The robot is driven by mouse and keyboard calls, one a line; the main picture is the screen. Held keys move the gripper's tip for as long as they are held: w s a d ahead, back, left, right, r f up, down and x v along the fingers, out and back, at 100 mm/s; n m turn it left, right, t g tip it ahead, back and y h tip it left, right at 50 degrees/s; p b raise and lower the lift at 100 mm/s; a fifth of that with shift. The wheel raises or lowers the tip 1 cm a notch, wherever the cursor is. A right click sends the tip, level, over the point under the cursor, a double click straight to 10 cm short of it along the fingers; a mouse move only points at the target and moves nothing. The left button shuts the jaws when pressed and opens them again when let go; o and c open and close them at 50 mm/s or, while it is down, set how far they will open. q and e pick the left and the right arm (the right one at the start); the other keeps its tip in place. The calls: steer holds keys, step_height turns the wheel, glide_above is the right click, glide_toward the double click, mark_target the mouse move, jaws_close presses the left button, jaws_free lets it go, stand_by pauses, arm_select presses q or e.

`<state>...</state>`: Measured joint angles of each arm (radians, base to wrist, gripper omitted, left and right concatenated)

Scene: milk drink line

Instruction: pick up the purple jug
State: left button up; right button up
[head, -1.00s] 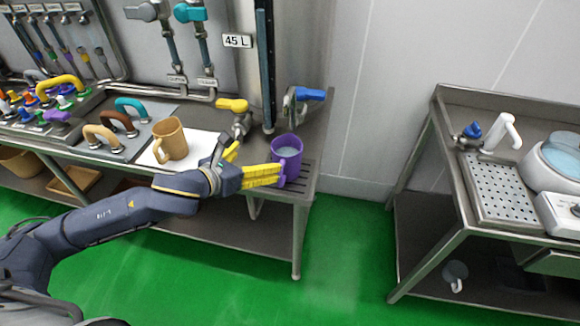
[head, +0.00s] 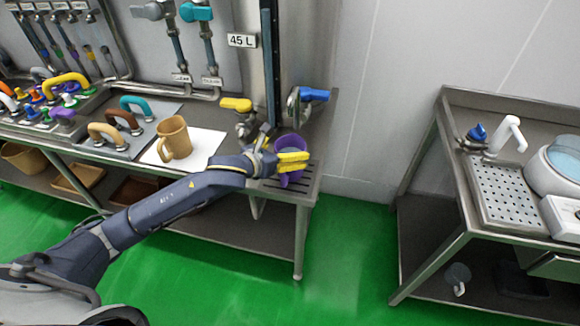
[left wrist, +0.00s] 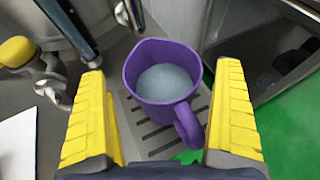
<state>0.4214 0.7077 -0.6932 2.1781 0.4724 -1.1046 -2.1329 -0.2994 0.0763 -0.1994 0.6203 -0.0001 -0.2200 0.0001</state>
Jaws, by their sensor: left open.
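The purple jug (head: 289,146) stands upright on the slotted drain at the right end of the steel counter. My left gripper (head: 292,161) is in front of it in the head view and hides part of it. In the left wrist view the jug (left wrist: 161,68) shows whole, with pale bluish-grey contents and its handle toward the lower right. The yellow fingers of my left gripper (left wrist: 163,112) are spread wide, one to each side of the jug's near part. I see no grip on the jug. My right gripper is not in view.
A blue-handled tap (head: 308,95) and a yellow-handled tap (head: 237,104) stand close by the jug. A tan jug (head: 173,138) stands on a white sheet (head: 208,144) to the left. A second steel table (head: 430,190) stands to the right, across a green-floored gap.

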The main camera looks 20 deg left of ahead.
mark_target(298, 145)
arm_select(q)
steer(key=shift+x, duration=1.85)
steer(key=shift+s+d+f, duration=0.1)
steer(key=shift+c, duration=0.4)
steer(key=c, duration=1.4)
